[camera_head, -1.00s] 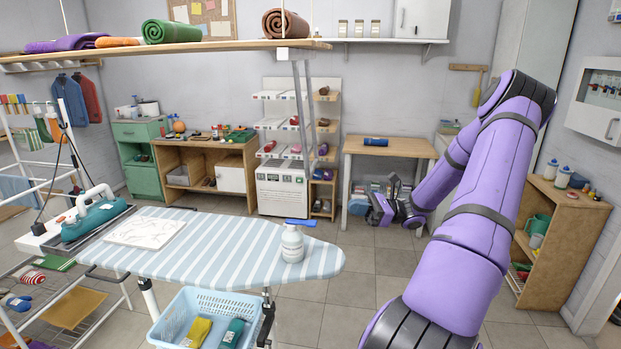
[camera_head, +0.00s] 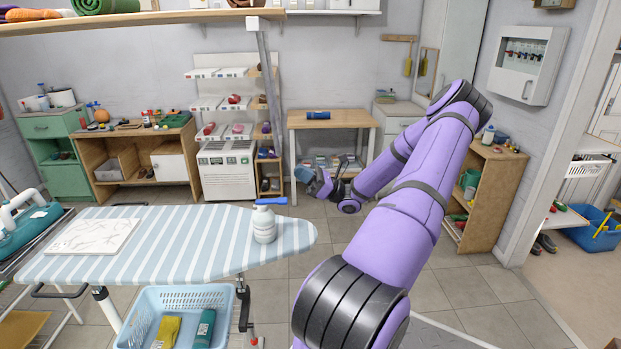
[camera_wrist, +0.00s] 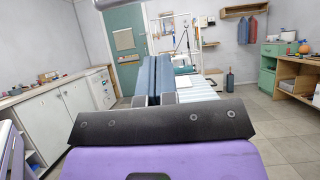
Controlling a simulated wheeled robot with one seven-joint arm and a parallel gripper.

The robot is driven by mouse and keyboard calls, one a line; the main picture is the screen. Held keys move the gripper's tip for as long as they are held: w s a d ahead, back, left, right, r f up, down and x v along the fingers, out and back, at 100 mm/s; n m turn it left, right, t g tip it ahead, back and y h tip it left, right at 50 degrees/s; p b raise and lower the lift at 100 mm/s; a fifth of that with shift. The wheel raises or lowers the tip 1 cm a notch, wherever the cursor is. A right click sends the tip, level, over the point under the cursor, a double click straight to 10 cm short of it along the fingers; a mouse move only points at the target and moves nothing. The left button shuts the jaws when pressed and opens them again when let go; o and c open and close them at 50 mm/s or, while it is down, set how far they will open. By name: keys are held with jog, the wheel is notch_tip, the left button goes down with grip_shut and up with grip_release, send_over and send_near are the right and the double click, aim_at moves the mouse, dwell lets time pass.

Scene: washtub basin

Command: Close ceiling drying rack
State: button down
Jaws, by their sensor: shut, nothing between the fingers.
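A wooden overhead board (camera_head: 180,17) runs across the upper left of the head view and looks like the ceiling drying rack. My gripper (camera_head: 306,175) is low in front of the small wooden table, well apart from the board. In the wrist view its fingers (camera_wrist: 158,65) are together and empty, pointing across the room.
A striped ironing board (camera_head: 175,235) with a white spray bottle (camera_head: 264,224) stands below the overhead board. A blue basket (camera_head: 178,300) is under it. A wooden shelf unit (camera_head: 492,180) stands to the right of my arm.

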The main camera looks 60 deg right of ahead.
jog(key=w+a+r, duration=0.2)
jog(key=w+r, duration=0.1)
jog(key=r, duration=0.3)
jog(key=shift+w+a, duration=0.15)
jog(key=shift+a, duration=0.05)
